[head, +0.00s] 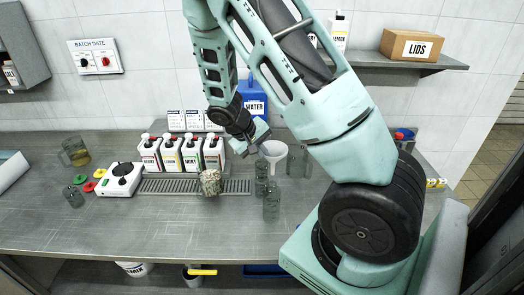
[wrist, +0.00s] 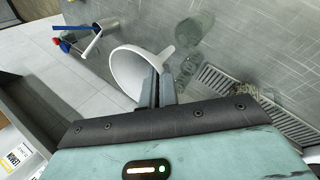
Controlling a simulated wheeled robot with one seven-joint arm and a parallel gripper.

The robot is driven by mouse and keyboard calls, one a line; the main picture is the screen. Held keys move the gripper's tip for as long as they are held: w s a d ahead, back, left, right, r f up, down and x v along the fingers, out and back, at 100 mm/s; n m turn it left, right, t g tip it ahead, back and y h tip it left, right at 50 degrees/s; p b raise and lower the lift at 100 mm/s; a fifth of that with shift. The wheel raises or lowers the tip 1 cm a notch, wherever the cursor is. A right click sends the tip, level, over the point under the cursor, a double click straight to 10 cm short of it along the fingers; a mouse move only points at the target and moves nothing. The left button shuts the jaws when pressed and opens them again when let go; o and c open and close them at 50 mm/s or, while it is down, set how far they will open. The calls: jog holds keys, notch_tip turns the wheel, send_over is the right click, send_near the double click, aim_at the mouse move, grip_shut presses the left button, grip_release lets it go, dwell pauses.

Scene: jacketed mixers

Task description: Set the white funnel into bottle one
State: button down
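The white funnel (head: 274,149) is up in the air at the right of the work table, over clear glass vessels. My gripper (head: 262,141) is shut on its wall. In the wrist view my two fingers (wrist: 160,80) pinch the funnel (wrist: 128,72) near its side, with the wide mouth to the left and the spout to the upper right. A clear bottle (head: 261,182) stands just below and left of the funnel, and another (head: 271,204) stands nearer the front. No readable number shows on them, so I cannot tell which is bottle one.
A wider clear glass vessel (head: 299,163) stands right of the bottles. A slotted drain strip (head: 236,187) with a speckled lump (head: 210,182) lies left. Several labelled jugs (head: 171,154) stand behind it. The front of the table (head: 150,225) is clear.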

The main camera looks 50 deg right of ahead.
notch_tip(320, 180, down, 10)
jog(key=b, duration=0.7)
jog(key=shift+r, duration=0.2)
jog(key=shift+f+b, duration=0.2)
jog(key=shift+b, duration=0.25)
dwell(1.5)
jog(key=c, duration=1.2)
grip_release()
jog(key=shift+r, duration=0.1)
notch_tip(320, 180, up, 7)
jog(key=p, duration=0.5)
